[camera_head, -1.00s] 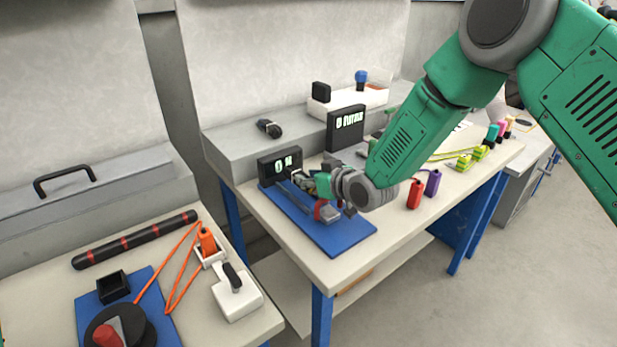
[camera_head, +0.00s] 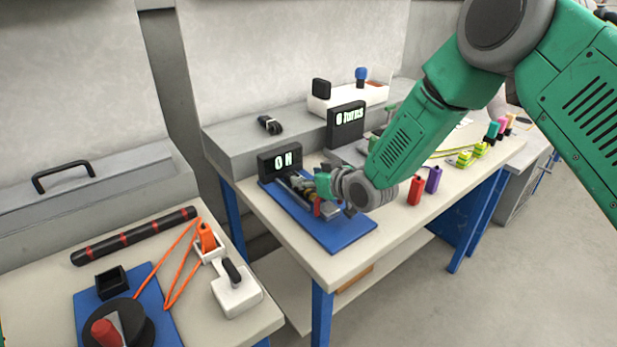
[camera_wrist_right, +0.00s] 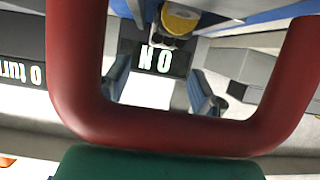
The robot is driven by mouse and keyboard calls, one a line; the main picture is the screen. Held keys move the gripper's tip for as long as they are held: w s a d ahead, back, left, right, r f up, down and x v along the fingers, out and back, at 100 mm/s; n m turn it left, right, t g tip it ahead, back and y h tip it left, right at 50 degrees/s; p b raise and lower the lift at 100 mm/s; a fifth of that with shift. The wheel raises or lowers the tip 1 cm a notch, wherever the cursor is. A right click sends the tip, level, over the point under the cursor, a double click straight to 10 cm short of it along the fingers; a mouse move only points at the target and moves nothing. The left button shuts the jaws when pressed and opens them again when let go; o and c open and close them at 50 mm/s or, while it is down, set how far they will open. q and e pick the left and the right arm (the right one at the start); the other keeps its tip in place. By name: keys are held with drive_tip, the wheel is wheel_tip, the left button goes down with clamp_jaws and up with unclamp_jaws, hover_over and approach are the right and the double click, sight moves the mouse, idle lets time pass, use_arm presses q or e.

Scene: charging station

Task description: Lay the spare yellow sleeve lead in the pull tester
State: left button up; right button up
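The pull tester stands on a blue base plate (camera_head: 343,235) on the middle bench, with a black display (camera_head: 280,161) reading 0 N. My right gripper (camera_head: 300,188) is low over the tester and hides much of it. In the right wrist view its two blue-grey fingertips (camera_wrist_right: 160,85) are apart, with nothing seen between them. A yellow rounded part (camera_wrist_right: 180,18) shows beyond them near the display; I cannot tell whether it is a lead's sleeve. Leads with yellow-green ends (camera_head: 472,156) lie farther right on the bench. My left gripper is out of view.
A second display (camera_head: 346,125) reads 0 turns. Red (camera_head: 416,191) and purple (camera_head: 433,180) cylinders stand right of the tester. A nearer left bench holds an orange cord (camera_head: 176,265) and a white block (camera_head: 236,290). The blue plate's front corner is clear.

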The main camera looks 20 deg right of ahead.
drive_tip(key=shift+s+f, duration=0.15)
drive_tip(key=shift+f, duration=0.05)
drive_tip(key=shift+s+d+r, duration=0.15)
drive_tip(key=shift+s, duration=0.1)
drive_tip(key=v, duration=1.1)
drive_tip(key=shift+r, duration=0.1)
drive_tip(key=shift+s, duration=0.1)
